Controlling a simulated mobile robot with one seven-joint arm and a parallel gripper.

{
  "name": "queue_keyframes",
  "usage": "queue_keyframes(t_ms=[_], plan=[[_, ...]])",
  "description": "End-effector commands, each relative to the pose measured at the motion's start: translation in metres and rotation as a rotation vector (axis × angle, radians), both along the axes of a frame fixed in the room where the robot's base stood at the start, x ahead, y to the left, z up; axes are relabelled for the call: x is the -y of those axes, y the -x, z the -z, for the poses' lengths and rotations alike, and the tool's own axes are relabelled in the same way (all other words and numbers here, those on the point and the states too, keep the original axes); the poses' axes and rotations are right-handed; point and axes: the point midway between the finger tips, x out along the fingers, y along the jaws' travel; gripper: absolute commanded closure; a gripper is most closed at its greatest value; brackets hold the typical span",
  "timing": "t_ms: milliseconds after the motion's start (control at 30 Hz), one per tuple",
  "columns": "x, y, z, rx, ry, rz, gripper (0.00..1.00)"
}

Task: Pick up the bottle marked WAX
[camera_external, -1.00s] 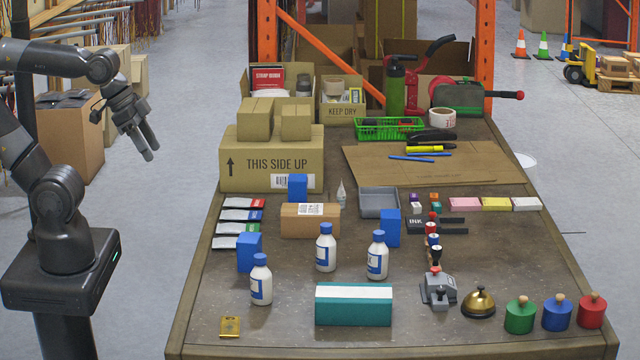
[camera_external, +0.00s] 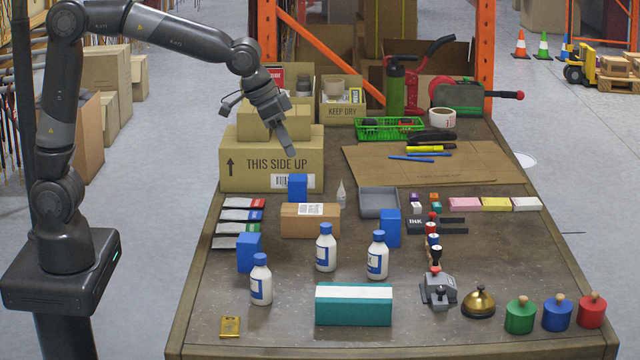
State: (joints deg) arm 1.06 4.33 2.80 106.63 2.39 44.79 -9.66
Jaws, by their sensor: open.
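Three white bottles with blue caps and blue-and-white labels stand upright on the table: a front left bottle (camera_external: 261,283), a middle bottle (camera_external: 326,251) and a right bottle (camera_external: 377,258). The label words are too small to read, so I cannot tell which is marked WAX. My gripper (camera_external: 284,145) is open and empty, pointing down in front of the large THIS SIDE UP carton, well above and behind the bottles.
Blue blocks (camera_external: 249,252) stand near the bottles. A small brown box (camera_external: 310,222) is behind the middle bottle, and a teal-and-white block (camera_external: 353,308) is in front. The large carton (camera_external: 230,178) stands behind. A stamp device (camera_external: 438,290) and bell (camera_external: 478,301) are at right.

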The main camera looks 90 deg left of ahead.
Motion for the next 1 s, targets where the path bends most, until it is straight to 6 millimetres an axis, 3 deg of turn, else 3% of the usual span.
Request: queue_keyframes(t_ms=[33,300,500,633,867,1000], plan=[[-0.001,-0.019,0.011,-0.009,-0.002,-0.008,0.46],[-0.008,-0.105,0.068,-0.027,-0.009,-0.053,0.46],[-0.011,-0.150,0.111,-0.035,-0.016,-0.076,0.46],[-0.012,-0.165,0.127,-0.036,-0.019,-0.084,0.46],[-0.014,-0.174,0.144,-0.039,-0.020,-0.088,0.46],[-0.016,-0.182,0.164,-0.039,-0.020,-0.088,0.46]])
